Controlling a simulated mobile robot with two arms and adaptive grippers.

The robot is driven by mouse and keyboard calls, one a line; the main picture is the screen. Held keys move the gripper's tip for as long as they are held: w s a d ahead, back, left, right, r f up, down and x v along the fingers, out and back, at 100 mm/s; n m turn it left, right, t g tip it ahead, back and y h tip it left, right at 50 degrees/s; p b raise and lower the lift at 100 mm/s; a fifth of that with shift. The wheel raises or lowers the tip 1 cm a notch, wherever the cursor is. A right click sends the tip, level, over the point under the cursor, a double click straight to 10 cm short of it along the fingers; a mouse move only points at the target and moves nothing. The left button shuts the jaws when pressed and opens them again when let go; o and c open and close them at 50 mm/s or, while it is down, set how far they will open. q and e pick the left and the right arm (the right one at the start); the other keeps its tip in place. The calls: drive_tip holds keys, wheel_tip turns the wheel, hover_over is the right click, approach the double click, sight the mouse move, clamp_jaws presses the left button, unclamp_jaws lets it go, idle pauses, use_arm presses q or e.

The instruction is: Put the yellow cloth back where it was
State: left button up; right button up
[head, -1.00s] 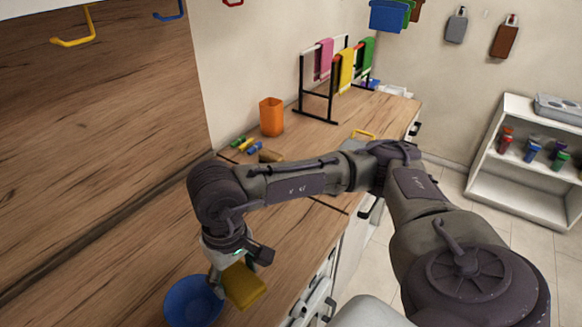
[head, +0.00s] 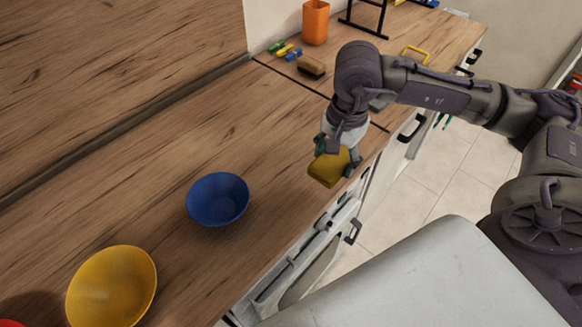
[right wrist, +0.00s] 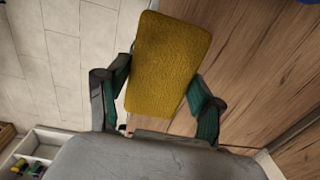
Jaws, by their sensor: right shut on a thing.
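My right gripper (head: 338,152) is shut on the yellow cloth (head: 327,169), a thick, folded pad with rounded corners. It holds the cloth near the counter's front edge, to the right of the blue bowl (head: 217,200). In the right wrist view the cloth (right wrist: 168,62) sits between the two green-padded fingers and sticks out past them, its towel-like face showing. Only the lower black frame of the drying rack (head: 365,22) shows at the top; its rails are out of the picture. My left gripper is not in view.
A yellow bowl (head: 112,287) stands at the lower left, with part of a red one below it. The wooden counter (head: 150,190) is clear between the bowls and the brush.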

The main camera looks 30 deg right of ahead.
drive_tip(key=p, duration=0.4)
hover_over(290, 172)
wheel_tip(290, 172, down, 7)
drive_tip(key=shift+s+r, duration=0.1)
drive_tip(key=shift+r, duration=0.1)
wheel_tip(290, 172, down, 4)
drive_tip(key=shift+f+p, duration=0.1)
drive_tip(key=shift+p, duration=0.8)
drive_tip(key=shift+f, duration=0.1)
drive_tip(key=o, duration=1)
